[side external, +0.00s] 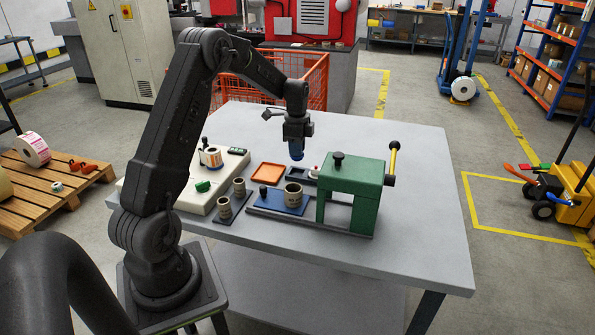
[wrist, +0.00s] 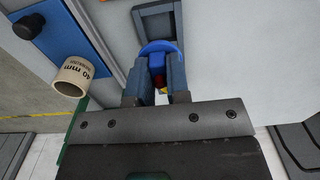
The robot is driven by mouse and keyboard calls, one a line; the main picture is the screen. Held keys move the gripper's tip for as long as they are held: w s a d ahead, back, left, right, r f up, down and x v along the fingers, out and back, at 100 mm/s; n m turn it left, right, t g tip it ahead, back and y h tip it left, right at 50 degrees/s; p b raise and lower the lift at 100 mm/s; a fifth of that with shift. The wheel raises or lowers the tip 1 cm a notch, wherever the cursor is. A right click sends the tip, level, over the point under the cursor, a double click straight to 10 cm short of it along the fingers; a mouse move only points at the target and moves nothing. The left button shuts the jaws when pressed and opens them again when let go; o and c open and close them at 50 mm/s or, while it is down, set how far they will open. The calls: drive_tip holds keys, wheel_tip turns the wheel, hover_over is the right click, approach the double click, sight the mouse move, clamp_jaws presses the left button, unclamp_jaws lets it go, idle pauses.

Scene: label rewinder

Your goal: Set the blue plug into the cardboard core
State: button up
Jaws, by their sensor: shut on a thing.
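My gripper (side external: 297,139) is shut on the blue plug (side external: 297,154) above the table, with the fingers pointing down. In the wrist view the blue plug (wrist: 158,48) shows between the two fingers of my gripper (wrist: 157,75); its lower part is partly hidden by them. The cardboard core (side external: 293,197) stands upright on a blue plate (side external: 272,202). The core also shows in the wrist view (wrist: 77,77), marked "40 mm", to the left of the plug and apart from it.
A green press (side external: 350,185) with a lever stands right of the core. A dark knob (side external: 264,191) stands on the blue plate. An orange tray (side external: 267,174) and a dark tray (wrist: 140,20) lie nearby. Two more cores (side external: 239,187) stand to the left. The table's right side is clear.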

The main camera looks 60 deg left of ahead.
drive_tip(key=shift+s+d+r, duration=0.1)
drive_tip(key=shift+d+r, duration=0.15)
drive_tip(key=shift+d, duration=0.05)
drive_tip(key=s+d+r+m, duration=0.1)
drive_tip(key=s+d+r, duration=0.25)
drive_tip(key=d, duration=0.25)
drive_tip(key=s+d+r, duration=0.2)
drive_tip(key=s+d, duration=0.2)
drive_tip(key=d, duration=0.2)
drive_tip(key=shift+f, duration=3)
drive_tip(key=shift+f, duration=0.35)
drive_tip(key=o, duration=0.8)
